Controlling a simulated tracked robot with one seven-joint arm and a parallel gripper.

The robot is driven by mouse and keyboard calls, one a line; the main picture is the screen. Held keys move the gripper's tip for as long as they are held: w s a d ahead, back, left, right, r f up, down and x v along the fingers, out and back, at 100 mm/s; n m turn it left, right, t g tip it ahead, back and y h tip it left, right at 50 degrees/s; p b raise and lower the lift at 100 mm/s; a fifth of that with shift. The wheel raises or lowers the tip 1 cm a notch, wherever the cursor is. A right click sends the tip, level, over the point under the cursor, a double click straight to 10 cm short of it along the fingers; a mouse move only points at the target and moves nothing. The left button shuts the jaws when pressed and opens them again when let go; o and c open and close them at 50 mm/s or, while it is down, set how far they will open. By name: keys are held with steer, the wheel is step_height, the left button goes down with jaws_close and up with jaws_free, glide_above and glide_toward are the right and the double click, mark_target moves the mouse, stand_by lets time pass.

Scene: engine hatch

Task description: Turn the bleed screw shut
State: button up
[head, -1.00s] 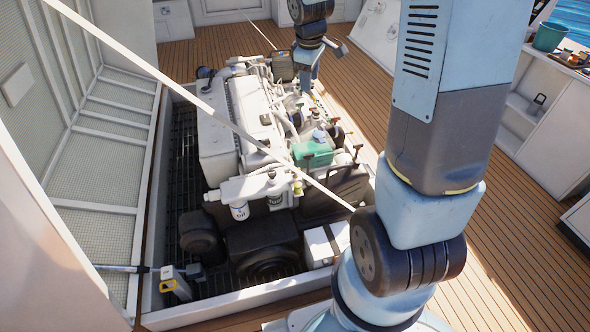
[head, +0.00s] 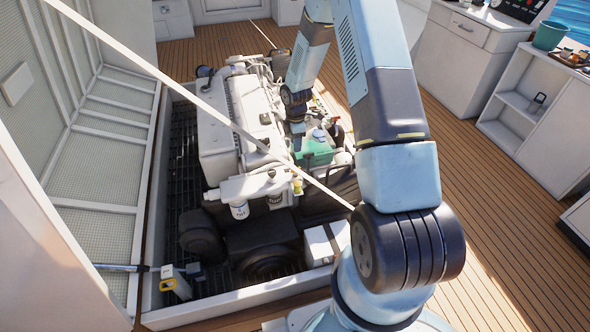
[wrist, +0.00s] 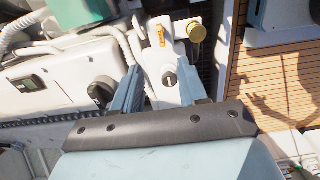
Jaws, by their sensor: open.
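In the wrist view my gripper (wrist: 160,72) is open, with one blue finger on each side of a small dark round knob (wrist: 169,78) on a pale housing. The knob has a light mark across it; I cannot tell whether it is the bleed screw. Beyond it are a yellow-brass fitting (wrist: 160,36) and a round brass cap (wrist: 196,32). The jaws hold nothing, and I cannot tell how far the fingertips are from the knob. In the head view my gripper (head: 297,130) is small and low over the right side of the engine (head: 215,135); the screw cannot be made out there.
A second black knob (wrist: 100,92) sits left of the left finger. Pale hoses (wrist: 70,43) run along the engine. A green box (head: 318,150) lies close to the gripper. The open hatch lid (head: 100,130) and its strut stand left.

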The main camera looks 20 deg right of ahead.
mark_target(296, 168)
step_height(296, 168, down, 15)
stand_by(0.7)
jaws_close()
stand_by(0.3)
